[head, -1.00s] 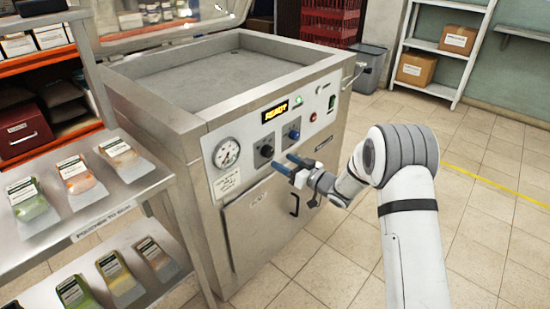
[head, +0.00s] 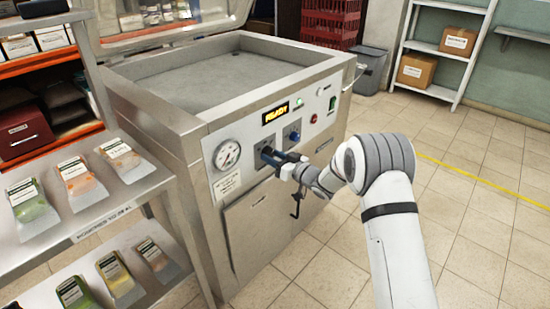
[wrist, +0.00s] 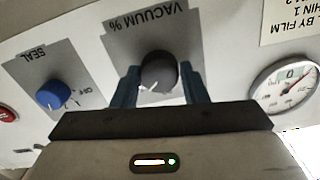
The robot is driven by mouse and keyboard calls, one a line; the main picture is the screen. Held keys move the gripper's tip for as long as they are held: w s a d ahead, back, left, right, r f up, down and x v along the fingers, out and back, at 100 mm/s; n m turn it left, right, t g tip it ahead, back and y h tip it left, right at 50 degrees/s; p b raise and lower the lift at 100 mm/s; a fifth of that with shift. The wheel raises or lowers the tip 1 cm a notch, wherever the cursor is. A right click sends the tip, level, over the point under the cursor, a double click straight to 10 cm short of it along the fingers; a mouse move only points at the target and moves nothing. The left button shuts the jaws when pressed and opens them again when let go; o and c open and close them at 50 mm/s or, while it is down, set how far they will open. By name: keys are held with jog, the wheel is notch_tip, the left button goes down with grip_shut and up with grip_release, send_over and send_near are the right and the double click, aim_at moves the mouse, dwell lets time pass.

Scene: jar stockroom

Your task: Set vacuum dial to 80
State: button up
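The vacuum dial (wrist: 158,72) is a dark round knob under the label "VACUUM %" in the wrist view, with a white pointer mark low on its left side. Its scale is too small to read. My gripper (wrist: 161,86) has its two blue fingers on either side of the dial, with narrow gaps seeming to show, so it looks open around it. In the head view my gripper (head: 270,155) is at the front panel and mostly hides the dial. The packing machine (head: 180,118) stands with its lid raised.
A blue seal knob (wrist: 54,95) sits beside the vacuum dial. A round gauge (head: 227,155) is on the dial's other side. A lit display (head: 276,113) reads "READY". A steel shelf with pouches (head: 140,187) stands close on the left. The floor at right is clear.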

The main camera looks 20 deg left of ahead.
jog(key=c, duration=0.5)
jog(key=shift+d+f, duration=0.1)
